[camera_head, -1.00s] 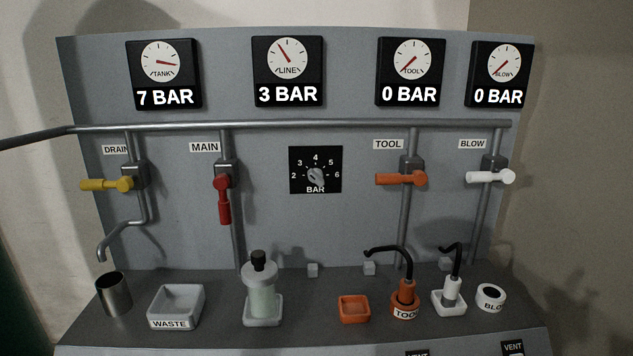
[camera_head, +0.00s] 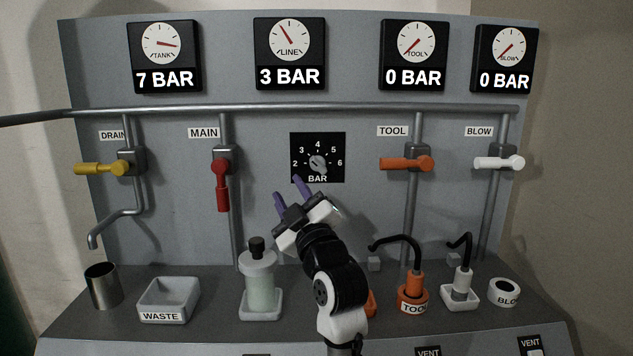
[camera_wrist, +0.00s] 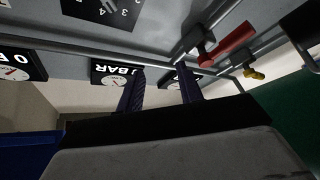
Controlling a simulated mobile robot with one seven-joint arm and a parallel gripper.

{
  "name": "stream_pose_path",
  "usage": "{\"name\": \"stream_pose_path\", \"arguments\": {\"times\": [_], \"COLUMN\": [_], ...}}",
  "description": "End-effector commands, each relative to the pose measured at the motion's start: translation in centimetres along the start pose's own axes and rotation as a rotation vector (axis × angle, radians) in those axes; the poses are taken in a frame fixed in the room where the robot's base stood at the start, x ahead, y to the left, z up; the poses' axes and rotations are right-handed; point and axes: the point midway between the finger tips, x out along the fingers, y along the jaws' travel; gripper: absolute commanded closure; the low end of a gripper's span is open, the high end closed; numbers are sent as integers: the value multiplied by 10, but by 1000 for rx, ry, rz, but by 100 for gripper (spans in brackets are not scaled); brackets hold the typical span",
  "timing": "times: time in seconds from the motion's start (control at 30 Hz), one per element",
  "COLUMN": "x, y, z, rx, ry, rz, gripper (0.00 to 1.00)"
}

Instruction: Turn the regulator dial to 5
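The regulator dial (camera_head: 318,164) is a grey knob on a black square plate marked 2 to 6 and BAR, in the middle of the panel. The knob lies slanted, its upper-left end toward the 3. The LINE gauge (camera_head: 290,53) above reads 3 BAR. My gripper (camera_head: 288,190) is just below and left of the dial plate, apart from the knob, with its two purple fingers spread and nothing between them. In the wrist view the fingers (camera_wrist: 160,72) also show apart, and part of the dial plate (camera_wrist: 105,10) shows upside down at the top edge.
A red MAIN handle (camera_head: 222,185) hangs left of the dial, and an orange TOOL handle (camera_head: 406,163) sticks out to its right. A horizontal pipe (camera_head: 370,109) crosses above. A bottle (camera_head: 260,285) and a waste tray (camera_head: 170,298) stand on the shelf below.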

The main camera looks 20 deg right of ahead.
Motion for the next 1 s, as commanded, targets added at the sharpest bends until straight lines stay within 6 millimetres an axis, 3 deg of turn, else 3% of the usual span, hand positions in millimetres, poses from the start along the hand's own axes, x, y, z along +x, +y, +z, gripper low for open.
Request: {"name": "stream_pose_path", "arguments": {"times": [0.03,0.1,0.23,0.37,0.8,1.0], "x": [-14,-26,-40,-36,50,80], "y": [19,37,56,60,61,60], "z": [28,52,74,78,89,94], "rx": [-30,-60,-88,-93,-91,-91], "ry": [-52,-100,-146,-155,-154,-154], "rz": [7,3,0,-4,-5,-4], "gripper": [64,64,64,64,64,64]}}
